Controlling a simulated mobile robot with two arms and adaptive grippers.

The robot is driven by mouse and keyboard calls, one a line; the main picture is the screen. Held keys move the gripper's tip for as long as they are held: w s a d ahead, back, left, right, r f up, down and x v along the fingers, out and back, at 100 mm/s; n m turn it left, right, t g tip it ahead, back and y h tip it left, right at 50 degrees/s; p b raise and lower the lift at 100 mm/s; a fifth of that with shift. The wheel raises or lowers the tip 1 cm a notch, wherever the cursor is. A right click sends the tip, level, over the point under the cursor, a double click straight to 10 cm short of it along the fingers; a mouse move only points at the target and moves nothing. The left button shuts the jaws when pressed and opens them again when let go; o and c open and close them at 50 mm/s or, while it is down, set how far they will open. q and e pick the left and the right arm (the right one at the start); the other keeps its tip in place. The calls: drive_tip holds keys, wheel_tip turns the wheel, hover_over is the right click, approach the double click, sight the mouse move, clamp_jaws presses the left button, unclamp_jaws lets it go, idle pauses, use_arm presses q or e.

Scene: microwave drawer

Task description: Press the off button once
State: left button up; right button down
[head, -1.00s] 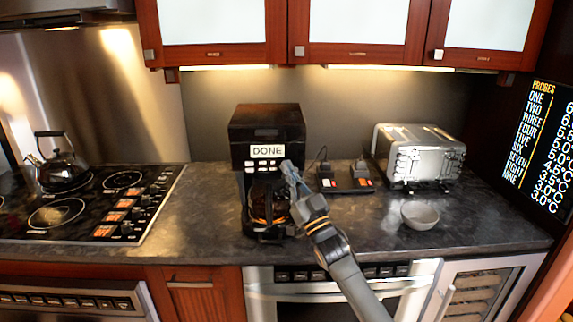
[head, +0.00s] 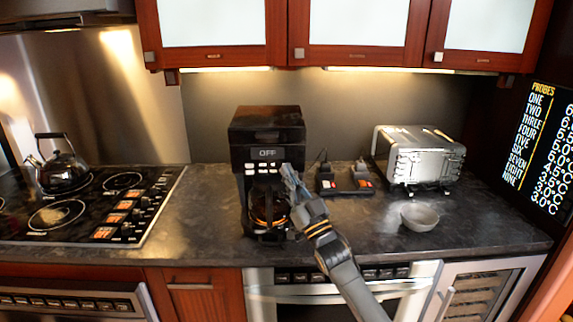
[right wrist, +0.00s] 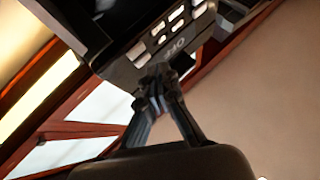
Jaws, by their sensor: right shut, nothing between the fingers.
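The black coffee maker (head: 266,135) stands on the counter with its glass pot (head: 268,207) in it. Its display (head: 267,153) reads OFF, and rows of small pale buttons (head: 264,167) sit below the display. In the right wrist view the button panel (right wrist: 160,42) shows tilted. My right gripper (head: 287,168) is shut and empty, its tips at the lower right of the button panel. In the right wrist view the fingertips (right wrist: 157,72) lie close to the panel's edge; whether they touch it I cannot tell. My left gripper is not in view.
A toaster (head: 418,155) and a small bowl (head: 419,217) stand on the right of the counter. A small device with red switches (head: 345,180) lies behind my gripper. A kettle (head: 63,168) sits on the stove at left. The counter (head: 205,210) left of the coffee maker is clear.

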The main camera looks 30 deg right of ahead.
drive_tip(key=shift+s, duration=0.1)
drive_tip(key=s+a, duration=0.1)
drive_tip(key=s+p, duration=0.1)
drive_tip(key=s, duration=0.1)
drive_tip(key=s+a+p, duration=0.1)
drive_tip(key=shift+s+a, duration=0.15)
drive_tip(key=shift+a, duration=0.2)
idle(0.9)
